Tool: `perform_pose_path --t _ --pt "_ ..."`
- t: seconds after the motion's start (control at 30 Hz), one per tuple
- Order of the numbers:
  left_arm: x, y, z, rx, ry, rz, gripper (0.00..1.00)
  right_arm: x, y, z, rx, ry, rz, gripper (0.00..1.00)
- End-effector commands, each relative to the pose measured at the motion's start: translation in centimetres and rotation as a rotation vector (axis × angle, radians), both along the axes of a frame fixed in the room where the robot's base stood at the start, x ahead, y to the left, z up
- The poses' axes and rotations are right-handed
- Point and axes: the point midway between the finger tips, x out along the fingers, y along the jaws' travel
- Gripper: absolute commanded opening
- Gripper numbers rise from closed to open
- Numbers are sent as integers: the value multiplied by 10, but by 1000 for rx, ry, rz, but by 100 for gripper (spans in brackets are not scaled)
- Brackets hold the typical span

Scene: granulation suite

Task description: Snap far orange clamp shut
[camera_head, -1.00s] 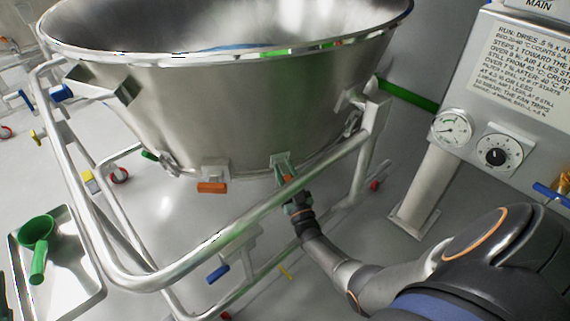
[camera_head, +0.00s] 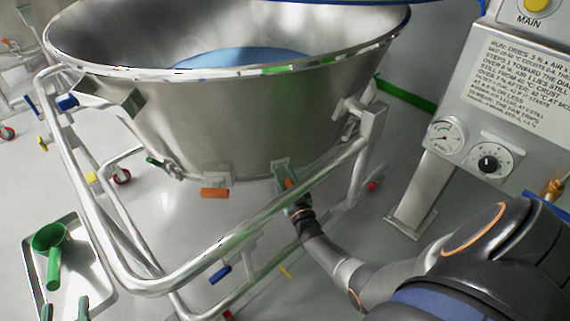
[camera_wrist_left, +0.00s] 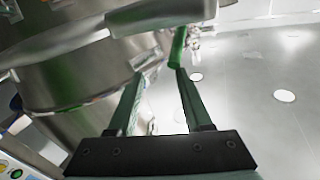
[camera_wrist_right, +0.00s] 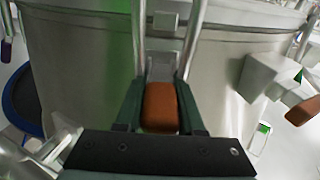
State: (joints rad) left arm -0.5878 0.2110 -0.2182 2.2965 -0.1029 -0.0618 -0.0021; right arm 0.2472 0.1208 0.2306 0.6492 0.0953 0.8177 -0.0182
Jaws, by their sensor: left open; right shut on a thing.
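An orange-handled clamp (camera_head: 290,184) sits at the lower rim of the steel bowl (camera_head: 230,115), right of centre. My right gripper (camera_head: 294,196) is shut on its orange handle (camera_wrist_right: 160,107), which shows between the fingers in the right wrist view. The handle stands up against the clamp's metal bracket. A second orange clamp (camera_head: 214,192) is further left on the rim, its handle sticking outward; nothing holds it. My left gripper (camera_head: 65,309) is open and empty at the lower left. Its spread fingers show in the left wrist view (camera_wrist_left: 157,85).
A tubular steel frame (camera_head: 230,240) surrounds the bowl, with its front rail close to my right gripper. A tray (camera_head: 105,285) with a green scoop (camera_head: 50,250) lies at lower left. A control panel (camera_head: 510,110) with a gauge stands at right.

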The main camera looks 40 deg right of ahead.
Motion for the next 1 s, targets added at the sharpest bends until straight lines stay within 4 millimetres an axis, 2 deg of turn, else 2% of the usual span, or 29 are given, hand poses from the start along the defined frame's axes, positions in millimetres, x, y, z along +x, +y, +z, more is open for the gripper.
perform_pose_path --t 0.27,0.3,0.53,1.0 --pt "0 0 0 0 0 0 50 -2 0 -3 3 4 -1 0" --pt "0 0 0 0 0 0 50 -2 0 -3 3 4 -1 42" --pt "0 0 0 0 0 0 50 -1 0 -1 2 3 0 68" --pt "0 -1 5 -1 -31 -3 50 -1 1 -4 0 2 2 68"
